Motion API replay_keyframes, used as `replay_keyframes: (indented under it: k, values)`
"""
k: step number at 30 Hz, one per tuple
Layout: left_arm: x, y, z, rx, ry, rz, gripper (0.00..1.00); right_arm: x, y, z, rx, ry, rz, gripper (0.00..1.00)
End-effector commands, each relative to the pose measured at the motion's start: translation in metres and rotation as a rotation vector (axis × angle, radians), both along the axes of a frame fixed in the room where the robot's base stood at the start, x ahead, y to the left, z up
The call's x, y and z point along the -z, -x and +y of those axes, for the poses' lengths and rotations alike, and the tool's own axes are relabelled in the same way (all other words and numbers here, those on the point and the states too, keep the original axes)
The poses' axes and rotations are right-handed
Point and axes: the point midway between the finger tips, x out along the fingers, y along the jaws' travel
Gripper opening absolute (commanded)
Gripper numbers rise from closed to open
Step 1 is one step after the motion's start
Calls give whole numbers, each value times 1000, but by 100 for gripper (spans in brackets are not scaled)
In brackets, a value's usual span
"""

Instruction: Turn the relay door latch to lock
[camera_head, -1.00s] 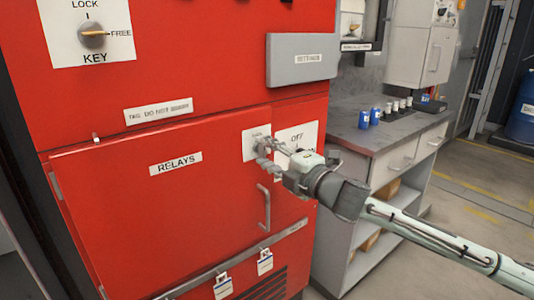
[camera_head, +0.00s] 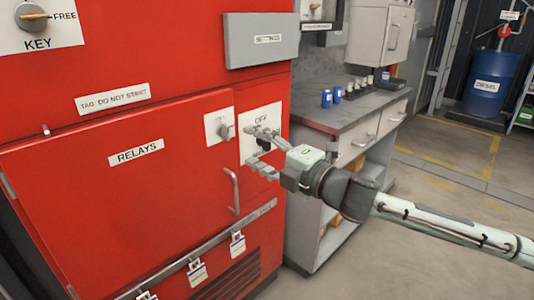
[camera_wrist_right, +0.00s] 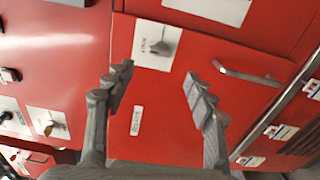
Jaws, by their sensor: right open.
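The relay door latch (camera_head: 226,130) is a small grey knob on a white plate at the upper right of the red relay door (camera_head: 90,220). In the right wrist view the latch (camera_wrist_right: 159,48) lies ahead, between the lines of the two fingers; its plate's lettering is too small to read. My right gripper (camera_head: 252,151) is open and empty, in front of the panel just right of the latch and apart from it. It also shows in the right wrist view (camera_wrist_right: 160,74). My left gripper is out of view.
A metal door handle (camera_head: 233,190) is below the latch. A second white plate marked OFF (camera_head: 262,120) is partly hidden behind my right gripper. A grey box (camera_head: 260,40) juts out above. A grey workbench (camera_head: 345,112) stands to the right, with open floor beyond.

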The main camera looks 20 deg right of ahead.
Motion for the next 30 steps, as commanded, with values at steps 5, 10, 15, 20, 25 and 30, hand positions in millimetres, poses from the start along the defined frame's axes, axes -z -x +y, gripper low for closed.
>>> replay_keyframes:
  k: [5, 10, 15, 20, 25, 30]
  values:
    - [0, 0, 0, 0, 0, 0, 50, 1, 20, -7, 0, 2, 2, 55]
    - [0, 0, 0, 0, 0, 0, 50, 1, 30, -11, -1, 1, 1, 55]
    - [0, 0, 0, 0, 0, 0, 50, -1, 33, -11, -2, 2, -2, 55]
    - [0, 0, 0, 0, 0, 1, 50, -1, 33, -11, -2, 2, -2, 55]
    - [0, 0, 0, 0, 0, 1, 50, -1, 33, -12, -1, 2, -2, 55]
    - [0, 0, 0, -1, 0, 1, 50, 2, 32, -14, 9, -9, 6, 55]
